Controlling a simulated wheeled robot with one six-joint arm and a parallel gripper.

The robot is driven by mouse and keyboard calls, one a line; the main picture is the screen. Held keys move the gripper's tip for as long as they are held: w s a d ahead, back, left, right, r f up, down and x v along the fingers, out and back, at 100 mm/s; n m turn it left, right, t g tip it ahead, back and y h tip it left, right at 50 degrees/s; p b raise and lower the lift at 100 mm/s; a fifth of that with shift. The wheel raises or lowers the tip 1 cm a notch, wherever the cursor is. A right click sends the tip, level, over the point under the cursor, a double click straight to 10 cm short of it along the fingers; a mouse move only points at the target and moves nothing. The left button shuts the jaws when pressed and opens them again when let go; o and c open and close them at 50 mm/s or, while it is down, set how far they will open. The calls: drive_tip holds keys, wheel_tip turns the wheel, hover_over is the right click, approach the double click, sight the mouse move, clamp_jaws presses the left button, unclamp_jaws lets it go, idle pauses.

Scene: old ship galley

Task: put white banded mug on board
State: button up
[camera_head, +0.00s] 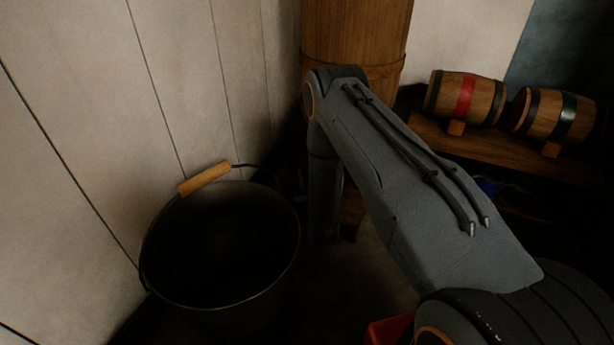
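No white banded mug and no board that I can make out shows in the head view. My grey arm reaches across the middle and right of the picture, and its far link hangs down beside a dark bucket. My gripper cannot be seen, so its fingers and anything in them are hidden.
The dark bucket (221,245) with a wooden-grip handle stands by the pale plank wall (80,120). A wooden column (355,35) rises behind my arm. Two small barrels, red-banded (481,101) and green-banded (547,115), lie on a wooden shelf (480,146). A red object (388,330) is partly hidden below.

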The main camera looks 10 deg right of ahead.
drive_tip(key=shift+s+r, duration=0.15)
drive_tip(key=shift+r, duration=0.05)
drive_tip(key=s+p, duration=0.5)
drive_tip(key=s, duration=0.6)
drive_tip(key=shift+s+a, duration=0.25)
drive_tip(key=shift+s, duration=0.15)
drive_tip(key=shift+w, duration=0.1)
